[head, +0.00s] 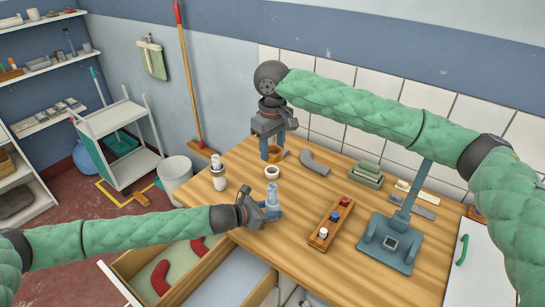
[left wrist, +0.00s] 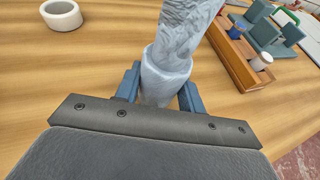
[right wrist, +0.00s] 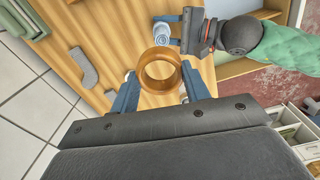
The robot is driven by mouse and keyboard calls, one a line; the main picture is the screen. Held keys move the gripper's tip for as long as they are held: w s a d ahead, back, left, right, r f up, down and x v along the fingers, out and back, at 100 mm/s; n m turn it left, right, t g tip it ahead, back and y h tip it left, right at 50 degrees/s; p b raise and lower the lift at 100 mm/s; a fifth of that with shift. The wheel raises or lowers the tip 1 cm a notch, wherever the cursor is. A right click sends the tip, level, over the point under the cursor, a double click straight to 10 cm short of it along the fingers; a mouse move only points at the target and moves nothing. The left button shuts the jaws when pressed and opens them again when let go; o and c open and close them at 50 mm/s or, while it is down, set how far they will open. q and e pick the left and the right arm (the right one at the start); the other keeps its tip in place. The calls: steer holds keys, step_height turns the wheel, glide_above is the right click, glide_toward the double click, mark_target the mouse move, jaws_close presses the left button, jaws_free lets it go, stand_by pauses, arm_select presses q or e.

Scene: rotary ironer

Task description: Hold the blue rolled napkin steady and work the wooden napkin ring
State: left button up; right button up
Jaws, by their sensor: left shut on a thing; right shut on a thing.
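The pale blue rolled napkin (head: 272,194) stands upright at the table's front, with a wider band around its lower part. My left gripper (head: 270,211) is shut on its lower part; the roll also rises between the fingers in the left wrist view (left wrist: 185,30). My right gripper (head: 268,152) points down behind the napkin, above the table. It is shut on the wooden napkin ring (right wrist: 147,70), a brown open band. In the right wrist view the napkin's end (right wrist: 160,33) shows beyond the ring, apart from it. The ring is not around the napkin.
A white ring (head: 272,172) lies on the wooden table (head: 240,165) behind the napkin. A white bottle-like item (head: 217,176) stands to the left. A wooden block with several small items (head: 331,226) and a blue-grey stand (head: 390,244) are right. An open drawer (head: 165,265) lies below the front edge.

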stand_by(0.3)
arm_select(q)
steer(key=o, duration=1.1)
steer(key=shift+c, duration=0.2)
steer(key=shift+a, duration=0.1)
